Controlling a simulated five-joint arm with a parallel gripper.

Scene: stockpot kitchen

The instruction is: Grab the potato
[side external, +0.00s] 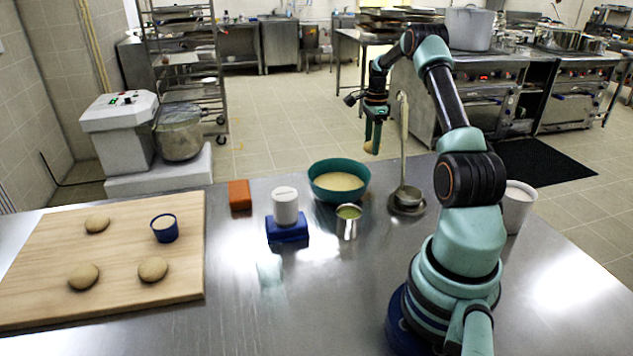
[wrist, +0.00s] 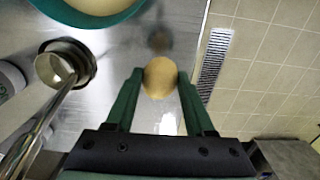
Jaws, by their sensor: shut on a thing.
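My gripper (side external: 374,128) is raised in the air above the far side of the steel table in the side view. It is shut on a tan, rounded potato (side external: 370,147), which pokes out below the fingertips. In the wrist view the potato (wrist: 160,78) sits between the two green fingertips, clear of the table surface. Three similar tan lumps lie on the wooden board at the left: one at the back (side external: 97,224), one at the front left (side external: 83,276) and one at the front right (side external: 153,269).
A teal bowl (side external: 339,190) of pale contents stands left of the gripper. A ladle stands upright in a metal holder (side external: 407,201) close to the gripper.

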